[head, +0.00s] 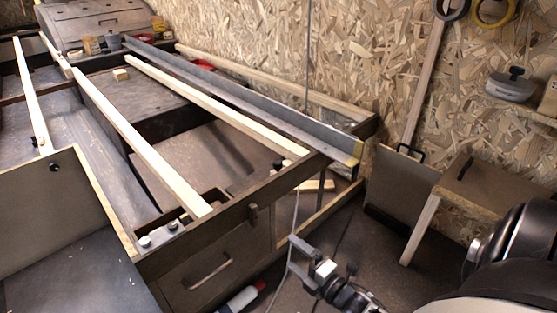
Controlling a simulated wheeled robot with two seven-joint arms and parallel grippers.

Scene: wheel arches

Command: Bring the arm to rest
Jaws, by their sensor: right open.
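My right gripper (324,258) shows at the bottom centre, in front of the workbench's near right corner. Its two dark fingers are spread apart, with a pale block-like part between them that looks like part of the gripper. I see nothing held in it. It appears apart from the bench and over the dark floor. My right arm comes in from the lower right. My left gripper is out of view.
The wooden workbench frame (262,194) with long pale slats (150,153) and a grey metal rail (230,92) fills the left. A wooden stool (480,186) and a leaning panel (395,185) stand right. A bottle (240,299) lies low at centre. A chipboard wall (370,50) closes the back.

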